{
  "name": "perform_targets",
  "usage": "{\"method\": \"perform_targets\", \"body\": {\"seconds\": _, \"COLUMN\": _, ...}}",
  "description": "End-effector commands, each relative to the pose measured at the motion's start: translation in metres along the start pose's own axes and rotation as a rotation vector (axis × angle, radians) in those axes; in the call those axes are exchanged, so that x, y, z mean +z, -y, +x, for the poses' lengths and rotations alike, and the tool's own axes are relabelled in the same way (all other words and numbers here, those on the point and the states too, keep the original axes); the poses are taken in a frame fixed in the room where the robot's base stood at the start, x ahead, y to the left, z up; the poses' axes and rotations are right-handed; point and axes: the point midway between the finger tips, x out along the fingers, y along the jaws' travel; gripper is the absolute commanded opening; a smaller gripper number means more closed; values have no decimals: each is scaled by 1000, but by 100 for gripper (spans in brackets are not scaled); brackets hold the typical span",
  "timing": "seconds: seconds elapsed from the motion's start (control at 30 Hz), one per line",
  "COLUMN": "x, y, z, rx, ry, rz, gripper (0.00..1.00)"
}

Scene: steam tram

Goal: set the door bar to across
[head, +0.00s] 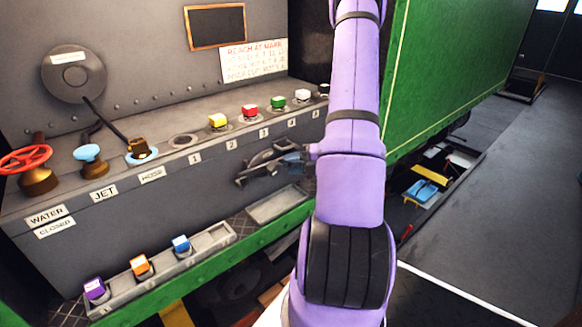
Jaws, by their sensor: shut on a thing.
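A round grey door (73,74) with a small white label is on the back wall at the upper left. A dark bar (106,119) slants from its lower right edge down toward the brass hose fitting (139,150). I take this to be the door bar, but its label is too small to read. My gripper (251,174) is in front of the grey bench face, below the numbered row and well to the right of the bar, apart from it. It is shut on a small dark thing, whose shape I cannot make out.
A red water wheel (26,158) and blue jet knob (90,157) stand left on the bench. Yellow, red, green and white blocks stand along its top. A lower tray (212,238) holds purple, orange and blue blocks. A green side wall (455,75) is right; open floor lies beyond.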

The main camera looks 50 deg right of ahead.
Motion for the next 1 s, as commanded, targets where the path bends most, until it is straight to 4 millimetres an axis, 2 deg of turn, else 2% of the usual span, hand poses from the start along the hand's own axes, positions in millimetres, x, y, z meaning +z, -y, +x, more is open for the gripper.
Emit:
{"method": "perform_targets", "body": {"seconds": 0.43, "x": -1, "y": -2, "z": -1, "rx": -32, "ry": 5, "rz": -28, "gripper": 0}}
{"method": "perform_targets", "body": {"seconds": 0.47, "x": -1, "y": -2, "z": -1, "rx": -32, "ry": 5, "rz": -28, "gripper": 38}}
{"method": "perform_targets", "body": {"seconds": 0.5, "x": -1, "y": -2, "z": -1, "rx": -32, "ry": 5, "rz": -28, "gripper": 47}}
{"method": "perform_targets", "body": {"seconds": 0.53, "x": -1, "y": -2, "z": -1, "rx": -32, "ry": 5, "rz": -28, "gripper": 51}}
{"method": "perform_targets", "body": {"seconds": 0.83, "x": 0, "y": -2, "z": -2, "rx": -30, "ry": 6, "rz": -29, "gripper": 51}}
{"method": "perform_targets", "body": {"seconds": 1.0, "x": 0, "y": -3, "z": -18, "rx": -30, "ry": 8, "rz": -29, "gripper": 51}}
